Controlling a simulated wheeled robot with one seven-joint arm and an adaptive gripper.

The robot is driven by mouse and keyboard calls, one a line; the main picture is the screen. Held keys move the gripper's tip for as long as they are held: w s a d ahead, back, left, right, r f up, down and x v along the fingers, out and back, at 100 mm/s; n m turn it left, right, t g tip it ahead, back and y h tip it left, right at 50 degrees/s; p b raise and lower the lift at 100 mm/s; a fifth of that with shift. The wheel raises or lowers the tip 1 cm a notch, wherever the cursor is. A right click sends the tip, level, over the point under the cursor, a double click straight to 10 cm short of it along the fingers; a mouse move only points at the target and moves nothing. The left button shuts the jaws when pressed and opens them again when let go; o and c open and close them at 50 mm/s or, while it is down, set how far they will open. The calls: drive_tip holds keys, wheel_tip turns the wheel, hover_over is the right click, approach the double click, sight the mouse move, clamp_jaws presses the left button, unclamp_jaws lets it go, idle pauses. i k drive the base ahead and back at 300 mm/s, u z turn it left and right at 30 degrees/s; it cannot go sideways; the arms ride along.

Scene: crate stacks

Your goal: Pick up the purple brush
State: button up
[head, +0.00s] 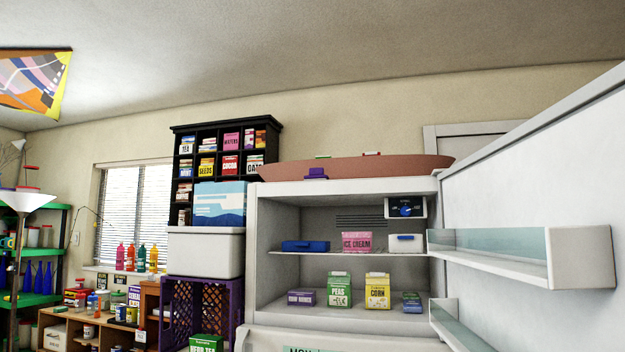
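A small purple object (316,173) sits on top of the open fridge-freezer (250,260), at the front edge before a long reddish-brown tray (400,168). It may be the purple brush, but it is too small for me to make out bristles or a handle. My gripper is not in view.
The freezer door (545,180) with shelves stands open at the right. Inside are boxes such as ice cream (357,242), peas (339,290) and corn (377,291). A white bin (205,252) on a purple crate (236,300) stands left, below a black cubby shelf (222,130).

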sight(314, 173)
drive_tip(key=z, duration=0.05)
drive_tip(key=k, duration=0.4)
drive_tip(key=u, duration=0.85)
drive_tip(key=i, duration=1.75)
drive_tip(key=z, duration=0.35)
